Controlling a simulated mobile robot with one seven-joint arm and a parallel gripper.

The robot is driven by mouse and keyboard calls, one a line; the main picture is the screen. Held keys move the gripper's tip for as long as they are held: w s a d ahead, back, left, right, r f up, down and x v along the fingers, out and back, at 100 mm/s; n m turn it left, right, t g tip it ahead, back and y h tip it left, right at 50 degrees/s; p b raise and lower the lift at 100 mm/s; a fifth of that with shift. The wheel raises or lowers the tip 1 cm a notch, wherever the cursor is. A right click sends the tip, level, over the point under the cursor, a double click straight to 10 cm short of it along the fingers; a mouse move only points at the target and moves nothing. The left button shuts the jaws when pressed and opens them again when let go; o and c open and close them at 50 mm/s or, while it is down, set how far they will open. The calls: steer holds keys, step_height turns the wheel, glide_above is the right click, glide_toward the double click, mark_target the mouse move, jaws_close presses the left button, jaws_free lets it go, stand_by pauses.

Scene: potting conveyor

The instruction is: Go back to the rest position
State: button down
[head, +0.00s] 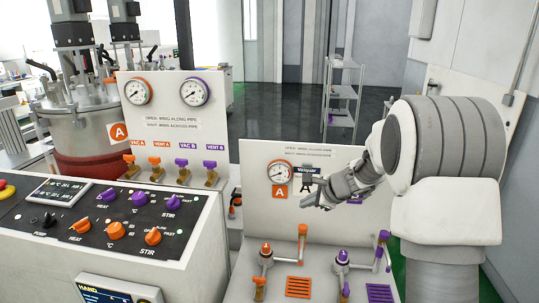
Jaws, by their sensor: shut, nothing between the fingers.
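My gripper (309,193) is in the head view, in front of the right white panel (258,155). It is shut and empty, with its fingers pointing left. It hangs in the air below and to the right of the orange-ringed gauge (280,171). My arm comes in from the right side and covers the right part of that panel. No held object shows, and I cannot tell how far the fingertips are from the panel.
Below my gripper stand an orange-handled valve (302,238) and a purple-handled valve (383,240). A control desk with knobs (115,230) and a left gauge panel (176,115) are at the left. A metal shelf cart (342,98) stands behind on open floor.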

steer(key=s+a+r+n+g, duration=0.1)
steer(key=s+a+r+n, duration=0.1)
steer(key=s+r+n, duration=0.6)
steer(key=s+a+r+n+g, duration=0.1)
steer(key=s+a+r+n, duration=0.25)
steer(key=s, duration=0.85)
steer(key=s+d+n+h, duration=0.2)
steer(key=s+n, duration=0.2)
steer(key=s, duration=0.5)
steer(key=s+d+n+h, duration=0.2)
steer(key=s+d+n, duration=0.1)
steer(key=s, duration=0.6)
steer(key=shift+d+f+n+h, duration=0.25)
steer(key=shift+n+h, duration=0.15)
steer(key=shift+n, duration=0.25)
steer(key=shift+d, duration=0.1)
